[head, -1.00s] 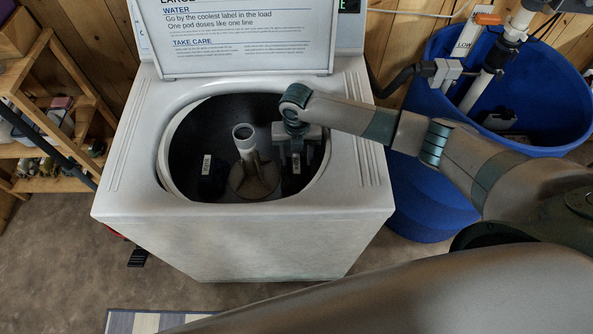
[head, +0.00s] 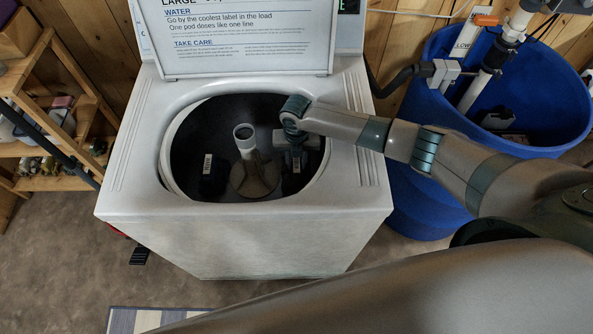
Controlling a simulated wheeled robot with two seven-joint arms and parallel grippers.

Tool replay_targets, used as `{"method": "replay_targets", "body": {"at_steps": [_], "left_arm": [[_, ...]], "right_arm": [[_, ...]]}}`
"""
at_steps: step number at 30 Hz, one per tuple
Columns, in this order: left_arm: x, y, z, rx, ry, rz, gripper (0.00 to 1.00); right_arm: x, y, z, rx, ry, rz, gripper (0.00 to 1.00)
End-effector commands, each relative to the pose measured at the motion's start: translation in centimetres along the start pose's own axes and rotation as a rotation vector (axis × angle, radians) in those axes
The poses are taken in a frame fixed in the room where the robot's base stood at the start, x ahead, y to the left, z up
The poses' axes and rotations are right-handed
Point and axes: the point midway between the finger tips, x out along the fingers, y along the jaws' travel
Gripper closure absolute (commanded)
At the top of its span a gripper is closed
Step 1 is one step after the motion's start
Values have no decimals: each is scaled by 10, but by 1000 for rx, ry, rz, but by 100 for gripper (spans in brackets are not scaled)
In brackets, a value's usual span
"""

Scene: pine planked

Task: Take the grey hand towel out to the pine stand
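A white top-loading washer (head: 240,240) stands open in the middle of the head view. A dark bundle with a white label (head: 212,176) lies in its drum, left of the agitator (head: 252,172). Another dark grey cloth-like thing (head: 293,182), also with a pale label, lies at the drum's right side under my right gripper (head: 294,160). I cannot tell for sure which is the grey hand towel. My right gripper points down into the drum; its fingertips are too dark to read. A pine stand with shelves (head: 50,150) is at the left edge. My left gripper is out of view.
The raised lid (head: 245,40) stands behind the drum opening. A blue tub (head: 420,200) with white pipes is close on the right. Small items crowd the pine shelves. A striped mat (head: 135,320) lies on the floor in front, and the floor at left is mostly clear.

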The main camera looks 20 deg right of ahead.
Motion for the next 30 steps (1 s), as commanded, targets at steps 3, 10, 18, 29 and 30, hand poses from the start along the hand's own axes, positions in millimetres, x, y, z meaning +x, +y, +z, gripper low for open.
{"method": "replay_targets", "body": {"at_steps": [3, 10, 18, 29, 30], "left_arm": [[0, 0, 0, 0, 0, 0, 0], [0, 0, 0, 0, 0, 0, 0], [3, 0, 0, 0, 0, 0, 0], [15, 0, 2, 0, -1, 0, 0], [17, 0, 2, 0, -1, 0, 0]], "right_arm": [[0, 0, 0, 0, 0, -1, 100], [0, 0, 0, 0, 0, 0, 100], [-12, 0, 1, 0, -1, 1, 100], [-75, 1, 2, -2, -4, 3, 100], [-84, 0, 2, -2, -4, 3, 100]]}}
